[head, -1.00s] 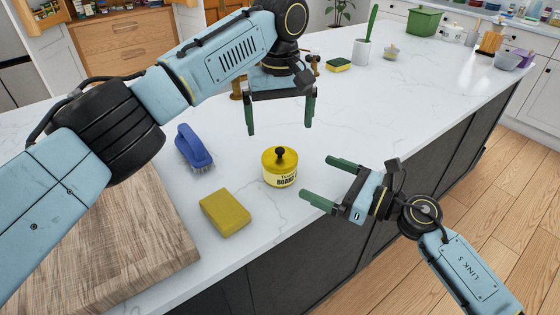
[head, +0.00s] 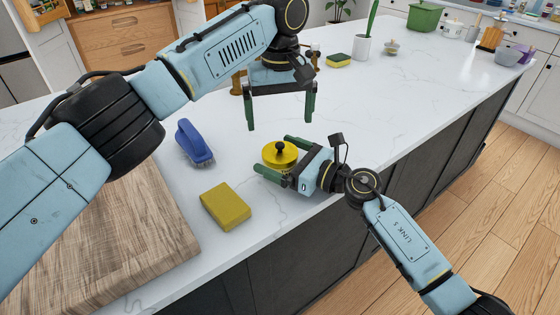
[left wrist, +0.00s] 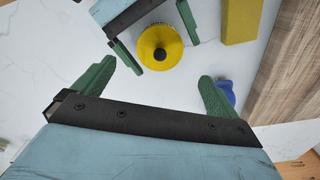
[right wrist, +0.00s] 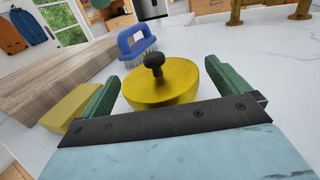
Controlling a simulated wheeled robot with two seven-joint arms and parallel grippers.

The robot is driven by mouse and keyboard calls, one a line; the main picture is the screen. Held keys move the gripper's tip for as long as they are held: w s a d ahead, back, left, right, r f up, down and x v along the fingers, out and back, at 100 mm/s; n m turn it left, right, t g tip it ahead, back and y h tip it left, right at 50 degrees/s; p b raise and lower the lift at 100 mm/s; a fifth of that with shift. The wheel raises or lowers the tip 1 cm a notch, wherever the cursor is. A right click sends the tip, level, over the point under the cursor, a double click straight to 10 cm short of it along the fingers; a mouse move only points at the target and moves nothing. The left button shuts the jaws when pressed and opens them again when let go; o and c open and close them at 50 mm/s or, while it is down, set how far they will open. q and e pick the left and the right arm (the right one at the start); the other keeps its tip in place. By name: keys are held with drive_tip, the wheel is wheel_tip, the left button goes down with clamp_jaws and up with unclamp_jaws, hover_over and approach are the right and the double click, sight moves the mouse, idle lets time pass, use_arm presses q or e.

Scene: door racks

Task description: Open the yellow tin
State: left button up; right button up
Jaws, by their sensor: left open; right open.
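The yellow tin (head: 280,153) stands upright on the white counter, its yellow lid with a black knob on top. The lid also shows in the left wrist view (left wrist: 160,46) and the right wrist view (right wrist: 163,84). My right gripper (head: 277,156) is open, with one green finger on each side of the tin; whether they touch it I cannot tell. The tin's label side is mostly hidden by this gripper. My left gripper (head: 281,114) is open and empty above the counter, behind and higher than the tin.
A yellow sponge (head: 226,206) and a blue brush (head: 194,143) lie to the left of the tin. A wooden board (head: 110,235) covers the near left. The counter's edge runs close on the right. A green-and-yellow sponge (head: 338,61) lies farther back.

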sight(280, 145)
drive_tip(key=c, duration=1.4)
use_arm(q)
drive_tip(key=c, duration=0.3)
drive_tip(key=shift+s+r+m+t, duration=0.3)
drive_tip(key=shift+s+m+t, duration=0.3)
drive_tip(key=shift+m, duration=0.3)
drive_tip(key=shift+c, duration=0.2)
drive_tip(key=s+a+r+m+t+h, duration=0.1)
drive_tip(key=s+r+m+t, duration=0.2)
drive_tip(key=s+m, duration=0.1)
drive_tip(key=x, duration=1.2)
drive_tip(key=shift+w, duration=0.2)
